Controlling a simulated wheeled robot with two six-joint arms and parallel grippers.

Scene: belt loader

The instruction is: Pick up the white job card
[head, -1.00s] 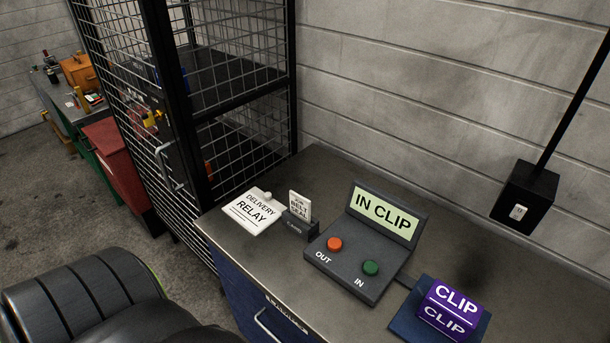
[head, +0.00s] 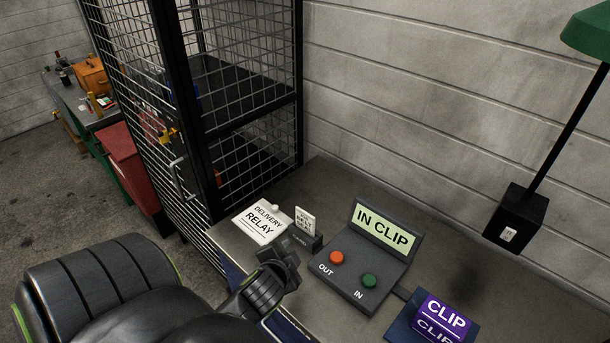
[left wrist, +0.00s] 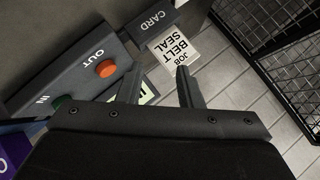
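The white job card (head: 306,220), printed "JOB BELT SEAL", stands upright in a small dark holder (head: 304,240) on the bench. In the left wrist view the card (left wrist: 176,46) juts from the holder marked "CARD" (left wrist: 150,22), just beyond my fingertips. My left gripper (head: 283,256) is just in front of the holder in the head view and hides part of it. Its two fingers (left wrist: 158,78) are apart with nothing between them. I cannot tell whether it touches the holder. My right gripper is not in view.
A white "DELIVERY RELAY" card (head: 264,222) lies left of the holder. A console (head: 345,285) with orange and green buttons reads "IN CLIP". A purple "CLIP" block (head: 443,313) is at the front right. A wire cage (head: 240,150) stands behind left.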

